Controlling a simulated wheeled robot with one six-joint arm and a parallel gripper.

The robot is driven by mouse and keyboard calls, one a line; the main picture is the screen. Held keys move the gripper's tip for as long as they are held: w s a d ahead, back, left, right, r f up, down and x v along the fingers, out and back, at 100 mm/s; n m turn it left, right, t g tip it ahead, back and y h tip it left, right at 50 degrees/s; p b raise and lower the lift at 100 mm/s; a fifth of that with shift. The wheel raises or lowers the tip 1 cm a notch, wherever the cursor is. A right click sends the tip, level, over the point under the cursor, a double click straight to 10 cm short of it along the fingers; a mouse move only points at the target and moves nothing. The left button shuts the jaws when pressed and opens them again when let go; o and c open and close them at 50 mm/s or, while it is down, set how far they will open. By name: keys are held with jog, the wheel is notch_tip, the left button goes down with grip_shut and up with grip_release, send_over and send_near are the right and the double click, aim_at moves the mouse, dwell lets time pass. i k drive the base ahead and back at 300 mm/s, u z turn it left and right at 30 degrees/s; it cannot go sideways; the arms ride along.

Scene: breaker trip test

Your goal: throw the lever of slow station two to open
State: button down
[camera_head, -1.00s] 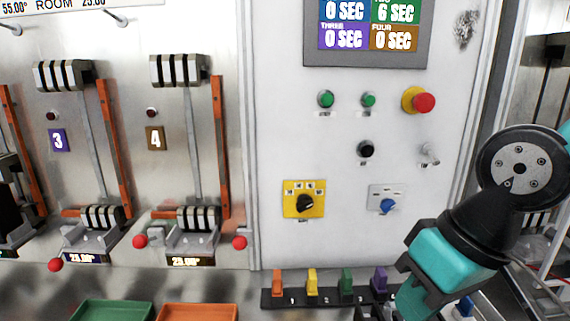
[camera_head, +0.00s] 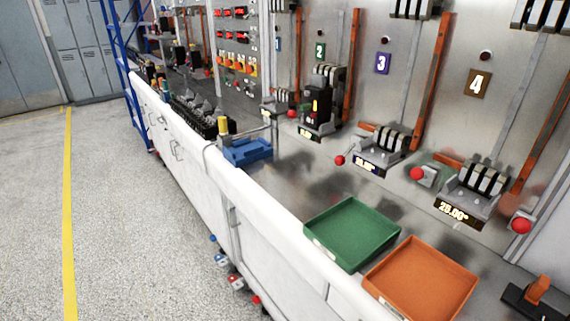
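Station two has a green number 2 plate (camera_head: 320,51) on the metal back panel. Below it stands a black breaker (camera_head: 318,100) in the station's clamp, with a small lit display at its base. One red lever knob (camera_head: 292,114) is just left of this breaker. Another red lever knob (camera_head: 340,160) on a thin rod is between stations two and three, sitting low toward the front. I cannot tell for sure from this view which knob belongs to station two. My gripper is out of view.
Station three (camera_head: 382,63) and station four (camera_head: 478,82) are to the right, with red knobs (camera_head: 417,174) (camera_head: 521,226). Green (camera_head: 325,245) and orange (camera_head: 385,265) trays and a blue bin (camera_head: 247,150) lie along the bench. Open floor (camera_head: 130,220) is at left.

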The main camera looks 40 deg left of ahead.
aim_at(340, 159)
jog(key=u, duration=2.95)
jog(key=i, duration=1.8)
jog(key=z, duration=3.35)
